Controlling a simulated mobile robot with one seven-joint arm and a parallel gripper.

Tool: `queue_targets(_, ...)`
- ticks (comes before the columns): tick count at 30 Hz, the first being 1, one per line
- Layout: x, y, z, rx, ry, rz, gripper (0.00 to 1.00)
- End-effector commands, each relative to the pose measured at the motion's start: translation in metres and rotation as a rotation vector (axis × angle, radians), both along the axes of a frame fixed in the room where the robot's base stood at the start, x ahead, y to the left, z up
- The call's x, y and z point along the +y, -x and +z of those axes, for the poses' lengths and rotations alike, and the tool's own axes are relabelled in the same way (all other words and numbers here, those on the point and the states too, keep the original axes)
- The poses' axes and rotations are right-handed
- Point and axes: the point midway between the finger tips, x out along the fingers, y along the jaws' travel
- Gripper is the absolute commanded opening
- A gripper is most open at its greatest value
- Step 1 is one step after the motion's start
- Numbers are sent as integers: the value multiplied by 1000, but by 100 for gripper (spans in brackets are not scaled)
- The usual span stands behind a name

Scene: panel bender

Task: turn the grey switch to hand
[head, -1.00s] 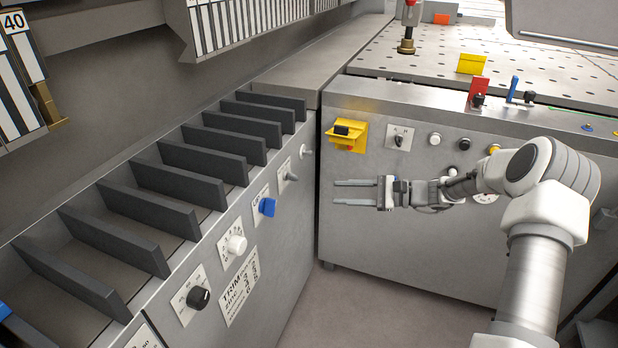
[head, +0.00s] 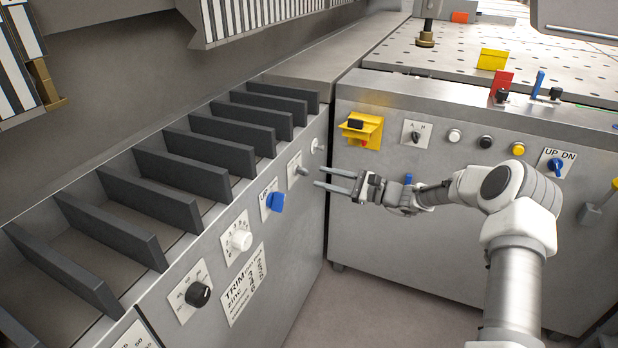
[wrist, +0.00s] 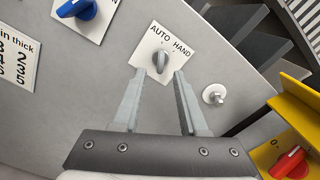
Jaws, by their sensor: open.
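The grey switch (head: 301,170) sits on a small white plate on the left cabinet's front. In the wrist view the grey switch (wrist: 160,62) is under the words AUTO and HAND, its handle pointing toward the AUTO side. My gripper (head: 318,177) is open and empty, its fingers pointing at this panel. In the wrist view my gripper (wrist: 160,74) has its two fingertips on either side below the switch. I cannot tell whether they touch the plate.
A blue switch (head: 275,201) is beside the plate, with a white knob (head: 240,240) nearer me. A small metal knob (wrist: 214,95) is on the other side. The far cabinet has a yellow-plated switch (head: 362,130) and another A/H switch (head: 415,133). Dark dividers (head: 225,125) stand above the panel.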

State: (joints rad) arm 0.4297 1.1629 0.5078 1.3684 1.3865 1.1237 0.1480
Motion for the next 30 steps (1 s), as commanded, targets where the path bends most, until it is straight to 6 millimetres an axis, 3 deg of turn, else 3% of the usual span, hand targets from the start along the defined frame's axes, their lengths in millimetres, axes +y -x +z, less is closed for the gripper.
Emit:
queue_targets(3, 23, -8, -2, -1, 0, 3, 42)
queue_targets(9, 44, -16, -1, -1, 0, 1, 42)
queue_targets(20, 50, -19, 0, 0, 0, -1, 42)
queue_targets(21, 50, -19, 0, 0, 0, -1, 41)
queue_targets(28, 50, -18, 0, 0, 0, 0, 0)
queue_targets(30, 50, -18, 0, 0, 0, 0, 0)
